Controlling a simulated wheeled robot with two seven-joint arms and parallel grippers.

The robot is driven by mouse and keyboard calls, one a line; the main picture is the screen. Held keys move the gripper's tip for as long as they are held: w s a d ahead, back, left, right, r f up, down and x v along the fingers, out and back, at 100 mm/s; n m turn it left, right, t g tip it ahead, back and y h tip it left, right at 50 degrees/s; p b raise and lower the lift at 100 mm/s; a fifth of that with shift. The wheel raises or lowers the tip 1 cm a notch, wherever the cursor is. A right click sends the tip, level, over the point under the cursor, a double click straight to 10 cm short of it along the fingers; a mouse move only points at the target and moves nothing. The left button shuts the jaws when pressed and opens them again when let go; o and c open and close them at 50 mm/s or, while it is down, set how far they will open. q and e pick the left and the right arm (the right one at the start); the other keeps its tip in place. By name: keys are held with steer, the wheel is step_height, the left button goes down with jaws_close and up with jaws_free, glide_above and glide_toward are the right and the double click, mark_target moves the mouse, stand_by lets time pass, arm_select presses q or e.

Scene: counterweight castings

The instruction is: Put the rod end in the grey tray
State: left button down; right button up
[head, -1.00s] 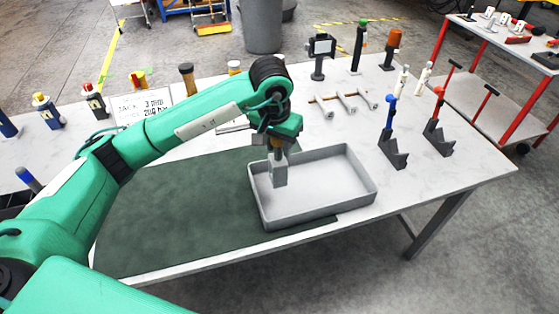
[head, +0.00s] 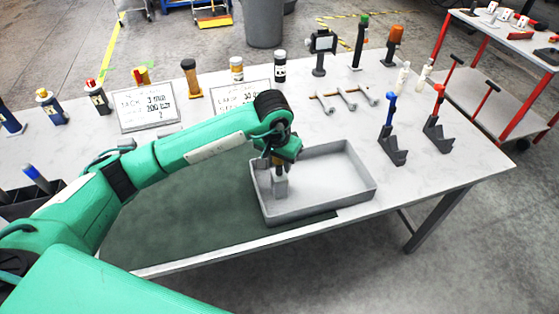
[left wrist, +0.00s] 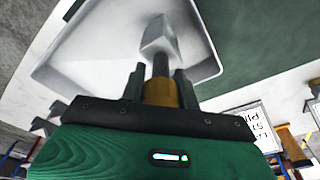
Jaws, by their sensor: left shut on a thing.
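My left gripper (head: 278,163) points down over the left part of the grey tray (head: 318,212). It is shut on the rod end (head: 280,187), a grey block with a short shaft and a brass-coloured collar. The block is inside the tray's outline and low, near its floor; I cannot tell whether it touches. In the left wrist view the rod end (left wrist: 161,42) sticks out beyond the two dark fingers of the gripper (left wrist: 161,76), with the pale tray (left wrist: 95,60) behind it. My right gripper is not in view.
The tray stands partly on a dark green mat (head: 195,215) on a white table. Blue-topped (head: 392,145) and red-topped (head: 437,132) stands are right of it. Printed signs (head: 145,112) and several coloured-cap bottles line the back left.

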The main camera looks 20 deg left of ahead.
arm_select(q)
steer(key=shift+f, duration=0.15)
steer(key=c, duration=1)
jaws_free()
steer(key=shift+c, duration=0.2)
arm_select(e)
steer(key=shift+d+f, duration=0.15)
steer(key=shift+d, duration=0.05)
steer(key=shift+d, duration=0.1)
arm_select(q)
steer(key=shift+r, duration=0.4)
steer(key=r+b, duration=0.1)
steer(key=r, duration=0.2)
steer(key=s+r+b, duration=0.1)
steer(key=r, duration=0.2)
steer(key=r+b, duration=0.1)
steer(key=r, duration=0.3)
steer(key=shift+s+a, duration=0.15)
steer(key=shift+s, duration=0.15)
steer(key=shift+s+r+b, duration=0.1)
steer(key=shift+r+b, duration=0.2)
steer(key=shift+r, duration=0.45)
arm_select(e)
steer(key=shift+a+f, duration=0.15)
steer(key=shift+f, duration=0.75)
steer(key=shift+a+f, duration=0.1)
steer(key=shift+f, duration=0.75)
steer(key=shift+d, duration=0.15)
